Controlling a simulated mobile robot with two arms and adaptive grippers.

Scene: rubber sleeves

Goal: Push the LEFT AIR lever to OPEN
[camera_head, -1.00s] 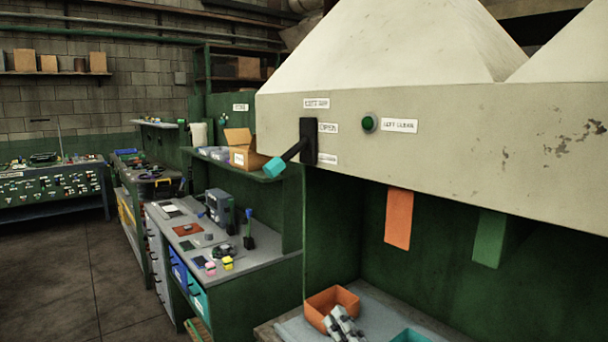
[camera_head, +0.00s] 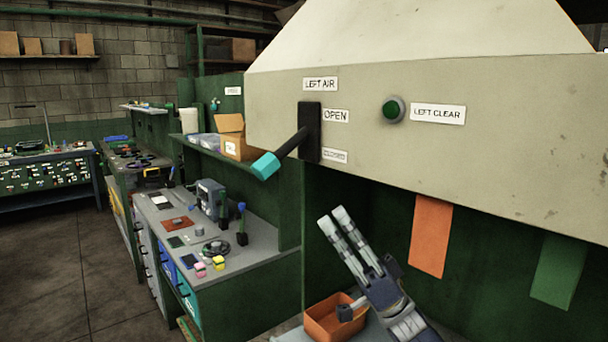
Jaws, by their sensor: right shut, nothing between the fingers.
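The LEFT AIR lever (camera_head: 281,152) is on the hood's front panel. Its black arm comes out of a black upright plate (camera_head: 309,132) and slants down to the left, ending in a cyan grip (camera_head: 265,166). The LEFT AIR label (camera_head: 320,84) is above the plate. The OPEN label (camera_head: 336,116) is beside its upper part, and a smaller, hard-to-read label (camera_head: 335,156) is beside its lower part. My right gripper (camera_head: 342,217) is shut and empty, below and right of the lever, apart from it, with fingers pointing up. My left gripper is not in view.
A green button (camera_head: 392,109) with a LEFT CLEAR label (camera_head: 438,113) is right of the lever. An orange strip (camera_head: 431,236) and a green strip (camera_head: 560,270) hang under the hood. An orange bin (camera_head: 328,318) sits below. A shelf with a cardboard box (camera_head: 238,138) stands behind the lever.

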